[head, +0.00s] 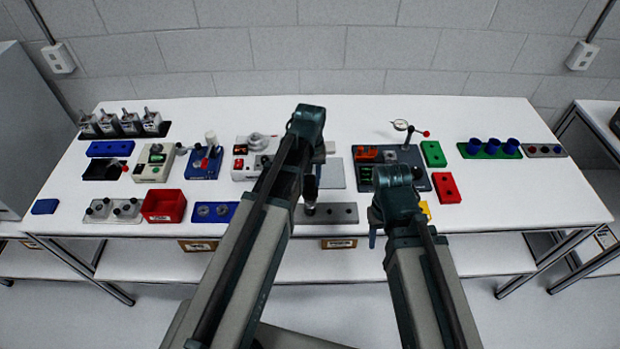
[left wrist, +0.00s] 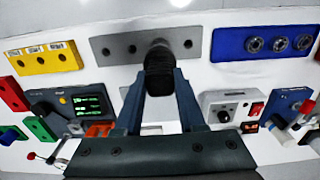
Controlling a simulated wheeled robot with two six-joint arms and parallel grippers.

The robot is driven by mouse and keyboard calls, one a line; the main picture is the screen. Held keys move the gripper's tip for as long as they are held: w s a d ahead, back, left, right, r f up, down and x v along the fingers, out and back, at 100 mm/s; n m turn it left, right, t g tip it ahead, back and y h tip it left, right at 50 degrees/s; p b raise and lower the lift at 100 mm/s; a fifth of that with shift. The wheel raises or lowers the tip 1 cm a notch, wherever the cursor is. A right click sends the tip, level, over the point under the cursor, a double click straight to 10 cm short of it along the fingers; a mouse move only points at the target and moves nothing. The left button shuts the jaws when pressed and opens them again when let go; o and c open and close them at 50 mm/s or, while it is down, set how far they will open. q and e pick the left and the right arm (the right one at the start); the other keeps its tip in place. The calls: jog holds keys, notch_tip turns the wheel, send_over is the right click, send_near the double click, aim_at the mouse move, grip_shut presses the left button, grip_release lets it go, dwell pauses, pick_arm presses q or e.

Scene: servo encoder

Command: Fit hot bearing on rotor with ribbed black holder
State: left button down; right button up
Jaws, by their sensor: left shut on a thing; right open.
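My left gripper (head: 311,192) is shut on a black holder (left wrist: 158,72), which is upright over the grey block with holes (head: 345,213). I cannot tell whether its lower end sits in a hole or just above the block. The grey block also shows in the left wrist view (left wrist: 115,46). My right gripper (head: 375,234) is open, low at the table's front edge, mostly hidden by its arm. Ring-shaped bearings (left wrist: 275,44) sit in the blue block (head: 231,206). I cannot tell for sure which part is the rotor.
A red bin (head: 164,206) and a white tray with grey parts (head: 113,216) stand left of the blue block. Behind are a white device with red buttons (head: 240,165) and a dark station with a dial gauge (head: 420,157). The table's right front is clear.

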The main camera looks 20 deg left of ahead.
pick_arm(q)
jog(key=shift+r+p, duration=1.6)
jog(key=shift+r, duration=0.2)
jog(key=shift+f, duration=0.1)
